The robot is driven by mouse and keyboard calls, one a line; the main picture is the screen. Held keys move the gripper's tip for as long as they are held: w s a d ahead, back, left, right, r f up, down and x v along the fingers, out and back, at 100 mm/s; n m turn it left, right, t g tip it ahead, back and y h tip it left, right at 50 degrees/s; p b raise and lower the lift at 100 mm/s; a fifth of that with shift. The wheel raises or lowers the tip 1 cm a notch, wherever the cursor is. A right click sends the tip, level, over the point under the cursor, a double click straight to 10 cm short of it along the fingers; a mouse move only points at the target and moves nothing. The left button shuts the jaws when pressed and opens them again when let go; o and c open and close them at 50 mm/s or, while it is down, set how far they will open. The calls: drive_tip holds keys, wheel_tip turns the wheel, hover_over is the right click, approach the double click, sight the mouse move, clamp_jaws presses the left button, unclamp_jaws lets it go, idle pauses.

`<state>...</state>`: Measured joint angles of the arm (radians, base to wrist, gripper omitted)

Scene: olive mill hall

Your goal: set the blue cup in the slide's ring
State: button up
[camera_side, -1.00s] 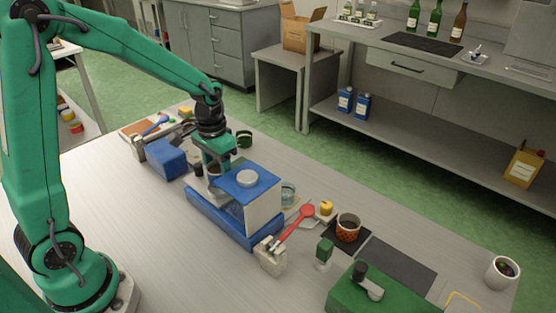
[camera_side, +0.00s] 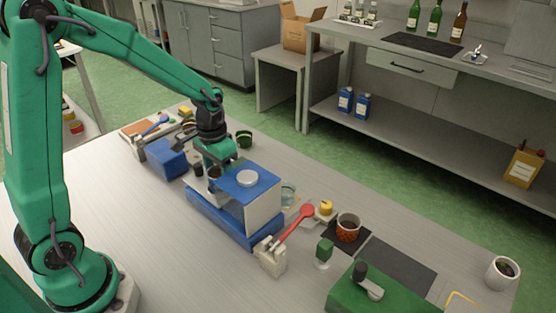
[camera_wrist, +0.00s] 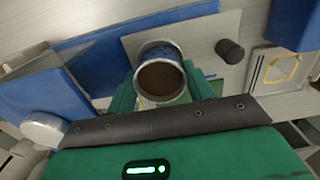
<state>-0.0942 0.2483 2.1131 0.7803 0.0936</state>
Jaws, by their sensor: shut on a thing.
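The blue cup (camera_wrist: 160,52) has a patterned blue side, a pale rim and dark contents. In the wrist view it stands between the two green fingers of my gripper (camera_wrist: 162,90), which is shut on it. In the side view my gripper (camera_side: 214,163) is at the left end of the blue-and-white machine, and the cup (camera_side: 214,173) shows only in small part. A pale slide plate (camera_wrist: 205,32) lies beneath or behind the cup. I cannot see its ring, nor tell whether the cup touches the plate.
The machine's blue-topped housing (camera_side: 262,184) stands close to my gripper on its right. A blue box (camera_side: 166,158) is to the left and a dark green cup (camera_side: 244,139) behind. An orange-patterned cup (camera_side: 348,230) is further right. The front left table is clear.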

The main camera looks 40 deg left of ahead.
drive_tip(key=shift+f, duration=0.6)
idle(0.5)
drive_tip(key=o, duration=1)
drive_tip(key=shift+o, duration=0.3)
wheel_tip(320, 180, up, 8)
idle(0.4)
